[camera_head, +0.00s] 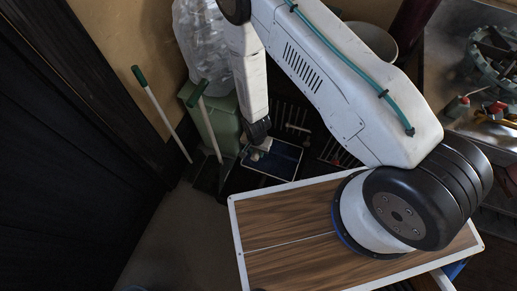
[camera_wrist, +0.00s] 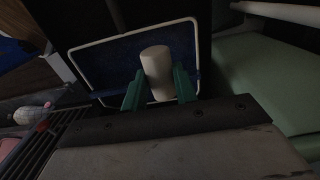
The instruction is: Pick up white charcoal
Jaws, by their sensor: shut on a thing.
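The white charcoal (camera_wrist: 157,66) is a pale, short cylinder, seen in the middle of the wrist view. My gripper (camera_wrist: 158,86) has its green fingers on either side of it and is shut on it. Behind and below it in the wrist view is a blue tray with a white rim (camera_wrist: 92,50). I cannot tell whether the cylinder touches the tray.
A green bin (camera_head: 213,122) stands left of the tray, with two green-handled white sticks (camera_head: 163,112) close by. A clear plastic bag (camera_head: 203,42) is behind. Dark racks flank the tray. A cluttered metal bench (camera_head: 462,100) is at right. Open floor (camera_head: 185,225) lies at lower left.

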